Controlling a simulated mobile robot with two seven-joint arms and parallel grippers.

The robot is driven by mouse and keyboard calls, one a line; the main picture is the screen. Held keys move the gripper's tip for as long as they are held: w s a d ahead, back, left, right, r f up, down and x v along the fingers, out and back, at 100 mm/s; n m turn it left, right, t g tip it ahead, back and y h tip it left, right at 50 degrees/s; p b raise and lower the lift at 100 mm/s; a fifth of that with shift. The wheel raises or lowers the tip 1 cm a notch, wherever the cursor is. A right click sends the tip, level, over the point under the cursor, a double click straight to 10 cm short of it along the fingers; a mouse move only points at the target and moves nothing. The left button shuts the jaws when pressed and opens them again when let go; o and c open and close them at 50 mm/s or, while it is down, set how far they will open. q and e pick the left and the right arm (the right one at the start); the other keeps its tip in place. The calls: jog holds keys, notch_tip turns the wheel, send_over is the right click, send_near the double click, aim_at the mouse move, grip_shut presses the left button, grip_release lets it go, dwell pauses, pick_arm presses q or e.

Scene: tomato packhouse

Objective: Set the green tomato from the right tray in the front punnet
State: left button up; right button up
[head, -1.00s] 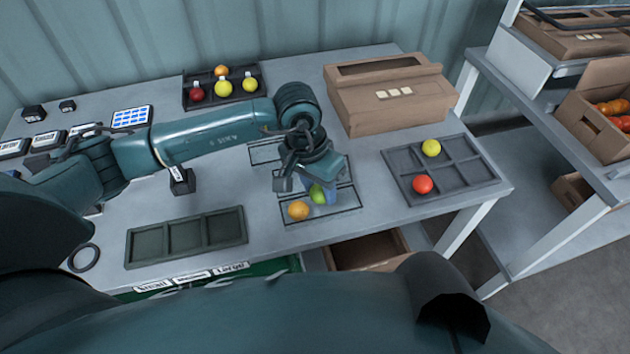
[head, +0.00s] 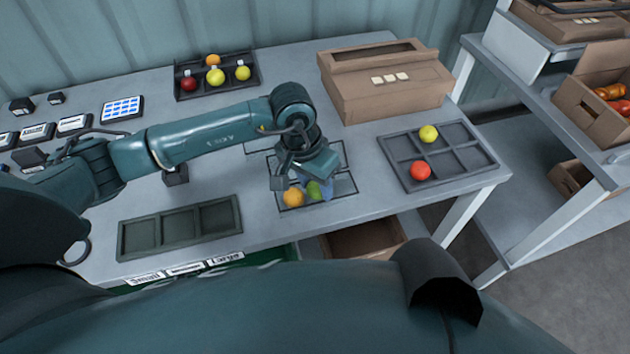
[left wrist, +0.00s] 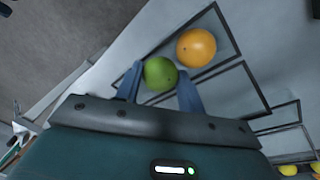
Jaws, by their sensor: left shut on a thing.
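The green tomato (head: 314,190) is held between the fingers of my left gripper (head: 318,190), which is shut on it. In the left wrist view the green tomato (left wrist: 160,73) sits between the two blue fingertips (left wrist: 160,82). It is over or in the front punnet (head: 340,187), a thin dark-outlined frame on the table; I cannot tell whether it touches the bottom. An orange tomato (head: 293,197) lies in the same punnet, left of the green one. The right tray (head: 447,151) holds a yellow tomato (head: 428,133) and a red tomato (head: 420,170). My right gripper is not in view.
A cardboard box (head: 385,85) stands behind the punnets. A dark rack (head: 180,95) with several tomatoes is at the back. An empty three-part tray (head: 180,227) lies front left. A shelf with tomato crates (head: 590,100) stands at the right.

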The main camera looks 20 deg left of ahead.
pick_arm(q)
jog(key=o, duration=0.7)
jog(key=shift+s+a+f, duration=0.1)
jog(key=shift+s+f, duration=0.15)
jog(key=shift+f, duration=0.15)
jog(key=shift+o, duration=0.4)
jog(key=shift+w, duration=0.15)
jog(key=shift+r, duration=0.1)
jog(key=shift+r, duration=0.1)
jog(key=c, duration=0.3)
jog(key=shift+w+r+p, duration=0.1)
jog(key=shift+r+p, duration=0.65)
jog(key=shift+r, duration=1.15)
jog(key=shift+r+p, duration=0.5)
jog(key=shift+r, duration=1.15)
